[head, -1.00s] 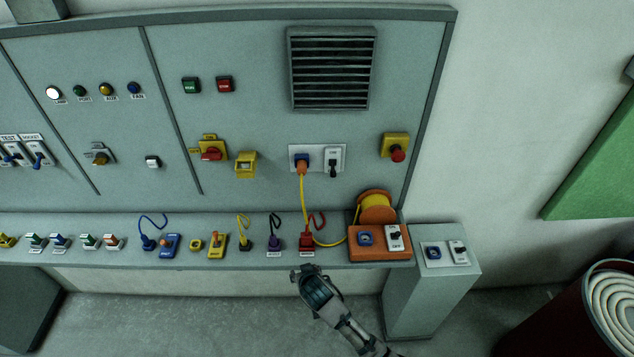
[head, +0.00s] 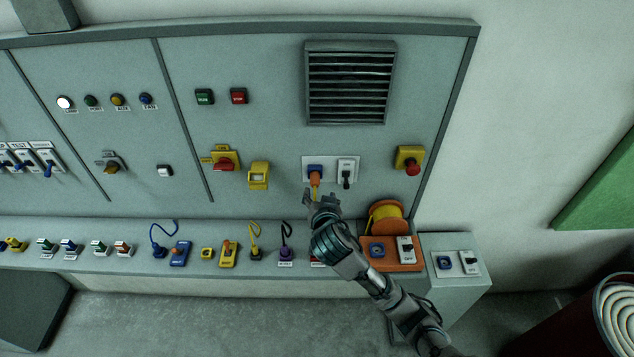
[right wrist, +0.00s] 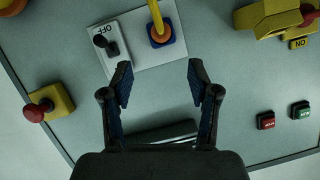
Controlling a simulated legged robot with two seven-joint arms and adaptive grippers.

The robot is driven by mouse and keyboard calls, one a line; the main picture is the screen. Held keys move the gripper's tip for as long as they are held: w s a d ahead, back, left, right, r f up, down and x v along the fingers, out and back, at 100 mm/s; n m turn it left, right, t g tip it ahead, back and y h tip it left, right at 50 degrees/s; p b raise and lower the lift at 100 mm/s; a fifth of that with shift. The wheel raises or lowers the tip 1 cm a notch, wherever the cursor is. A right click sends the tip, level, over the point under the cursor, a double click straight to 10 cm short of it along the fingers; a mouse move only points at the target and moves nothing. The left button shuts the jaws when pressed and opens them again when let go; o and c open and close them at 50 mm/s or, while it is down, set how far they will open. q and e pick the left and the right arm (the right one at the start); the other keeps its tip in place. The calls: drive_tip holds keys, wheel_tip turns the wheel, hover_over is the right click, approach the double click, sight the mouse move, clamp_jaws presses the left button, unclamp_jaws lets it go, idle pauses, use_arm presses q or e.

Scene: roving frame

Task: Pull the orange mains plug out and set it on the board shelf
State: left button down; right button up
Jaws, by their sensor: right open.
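The orange mains plug (head: 315,179) sits in the blue socket (head: 314,170) on a white plate of the upright panel. Its yellow cable hangs down behind my right gripper. My right gripper (head: 322,198) is just below the plug in the head view, open and empty. In the right wrist view the plug (right wrist: 160,36) with its yellow cable lies ahead of the open fingers (right wrist: 158,82), apart from them. The board shelf (head: 105,260) runs along the foot of the panel. My left gripper is not in view.
A switch (head: 346,174) sits beside the socket, and a red emergency button (head: 411,167) is to the right. An orange cable reel (head: 386,217) and several small plugs and connectors stand on the shelf. My arm hides part of the shelf's right side.

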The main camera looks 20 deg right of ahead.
sight(316, 182)
drive_tip(key=x, duration=1.1)
drive_tip(key=shift+w+a+p, duration=0.1)
drive_tip(key=shift+p, duration=0.2)
clamp_jaws()
drive_tip(key=shift+s+a+p, duration=0.2)
drive_tip(key=shift+s+p, duration=0.15)
drive_tip(key=shift+s, duration=0.4)
drive_tip(key=shift+s+a+p, duration=0.2)
drive_tip(key=shift+s+p, duration=0.15)
drive_tip(key=shift+s, duration=0.4)
drive_tip(key=shift+s+a+p, duration=0.2)
drive_tip(key=shift+s+p, duration=0.15)
drive_tip(key=shift+s, duration=0.4)
